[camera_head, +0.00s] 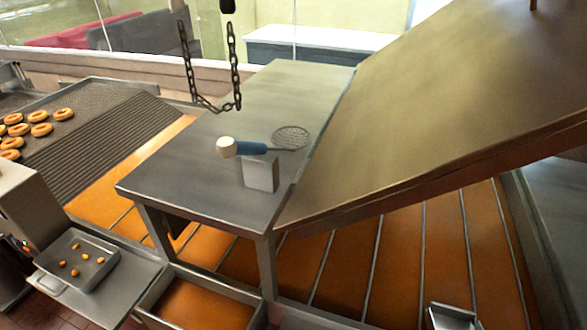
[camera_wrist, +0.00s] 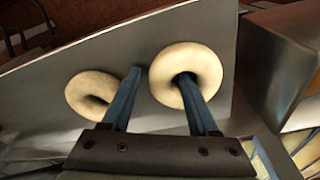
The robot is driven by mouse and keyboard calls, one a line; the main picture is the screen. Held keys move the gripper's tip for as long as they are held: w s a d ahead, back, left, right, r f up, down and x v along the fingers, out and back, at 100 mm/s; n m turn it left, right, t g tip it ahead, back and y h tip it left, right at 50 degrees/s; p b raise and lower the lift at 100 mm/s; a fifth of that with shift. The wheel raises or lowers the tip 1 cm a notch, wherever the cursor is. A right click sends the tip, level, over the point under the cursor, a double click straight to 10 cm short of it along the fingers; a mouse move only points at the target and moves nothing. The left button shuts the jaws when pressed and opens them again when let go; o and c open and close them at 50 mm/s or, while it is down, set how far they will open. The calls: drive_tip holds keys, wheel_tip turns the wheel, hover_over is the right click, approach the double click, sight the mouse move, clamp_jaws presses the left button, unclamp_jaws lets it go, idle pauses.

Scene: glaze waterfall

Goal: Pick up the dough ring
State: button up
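Two pale dough rings show in the wrist view, on a flat grey surface (camera_wrist: 215,40). The right dough ring (camera_wrist: 200,58) lies ahead of my gripper (camera_wrist: 160,74), and the left dough ring (camera_wrist: 80,82) lies to its left. My gripper's two blue fingers stand apart. The right finger overlaps the hole of the right ring and appears to reach into it. The left finger is between the two rings, so the right ring's left side lies between the fingers. Whether either finger touches dough is unclear. The head view shows neither my gripper nor these pale rings.
In the head view, a skimmer (camera_head: 250,147) with a blue handle rests on a small block (camera_head: 261,174) on the metal table. A large tilted panel (camera_head: 430,110) rises at right. Browned rings (camera_head: 40,130) lie on the rack at left. A chain (camera_head: 235,75) hangs above the table.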

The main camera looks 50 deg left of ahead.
clamp_jaws()
